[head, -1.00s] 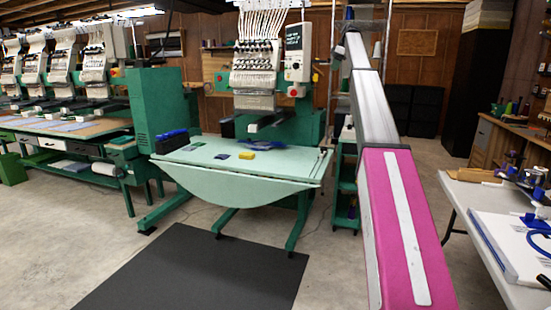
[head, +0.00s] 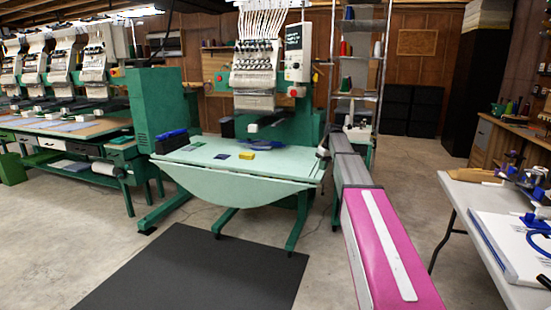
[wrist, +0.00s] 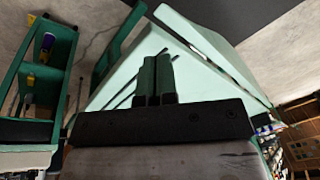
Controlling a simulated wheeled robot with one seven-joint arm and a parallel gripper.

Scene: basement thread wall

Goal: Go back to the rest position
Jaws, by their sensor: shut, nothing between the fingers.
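My gripper (wrist: 154,80) shows in the wrist view with its two dark green fingers together and nothing between them. Behind the fingers, the pale green table (wrist: 215,45) of the embroidery machine fills much of that view. In the head view my pink and grey arm reaches forward on the right, and its far end is beside the right edge of the green table (head: 240,178). The fingers are too small or hidden to make out there.
A yellow block (head: 246,155), a dark patch (head: 222,156) and a blue cloth (head: 262,145) lie on the green table. A white table (head: 470,205) stands at the right. Green shelves (wrist: 45,70) show in the wrist view. The floor by the black mat (head: 190,270) is clear.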

